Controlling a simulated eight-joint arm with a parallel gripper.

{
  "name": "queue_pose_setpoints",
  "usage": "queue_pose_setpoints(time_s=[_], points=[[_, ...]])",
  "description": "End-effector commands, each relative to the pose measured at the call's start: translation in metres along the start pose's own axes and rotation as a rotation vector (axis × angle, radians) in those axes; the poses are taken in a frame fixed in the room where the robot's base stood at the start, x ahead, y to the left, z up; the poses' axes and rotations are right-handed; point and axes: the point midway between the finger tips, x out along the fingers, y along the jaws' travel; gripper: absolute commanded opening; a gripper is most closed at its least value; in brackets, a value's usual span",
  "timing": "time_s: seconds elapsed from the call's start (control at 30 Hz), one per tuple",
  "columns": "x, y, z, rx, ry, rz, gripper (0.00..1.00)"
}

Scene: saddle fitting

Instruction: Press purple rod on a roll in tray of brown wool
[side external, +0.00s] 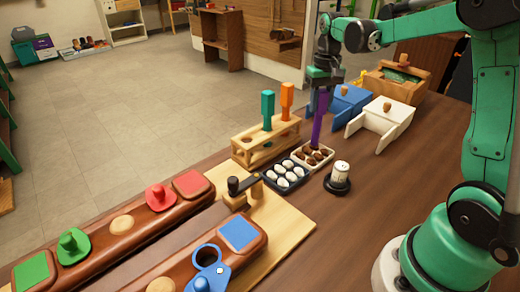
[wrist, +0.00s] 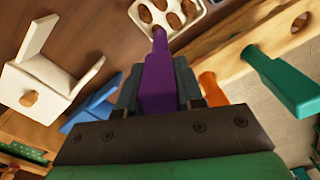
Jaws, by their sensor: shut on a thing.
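My gripper (side external: 322,84) is shut on the upper part of a purple rod (side external: 319,120) that points down, close to upright. In the wrist view my gripper (wrist: 158,95) holds the purple rod (wrist: 158,75) between its fingers. A white tray (side external: 331,157) with several brown wool rolls (side external: 317,154) lies below the rod. The tray also shows at the top of the wrist view (wrist: 200,22), with the rod's tip at its near edge. The tip is at or just above the tray's back part; I cannot tell whether it touches a roll.
A dark tray of white rolls (side external: 285,174) is beside it. A wooden rack (side external: 250,150) holds a teal tool (side external: 267,108) and an orange tool (side external: 287,100). A dark-based spool (side external: 338,180), blue holder (side external: 350,102) and white holder (side external: 381,122) stand nearby. Bare table lies front right.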

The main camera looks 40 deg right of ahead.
Motion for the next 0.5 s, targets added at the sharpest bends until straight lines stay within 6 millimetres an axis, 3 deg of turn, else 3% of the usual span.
queue_pose_setpoints(time_s=[0.5], points=[[0.0073,0.0000,0.0002,0.000,0.000,0.000,0.00]])
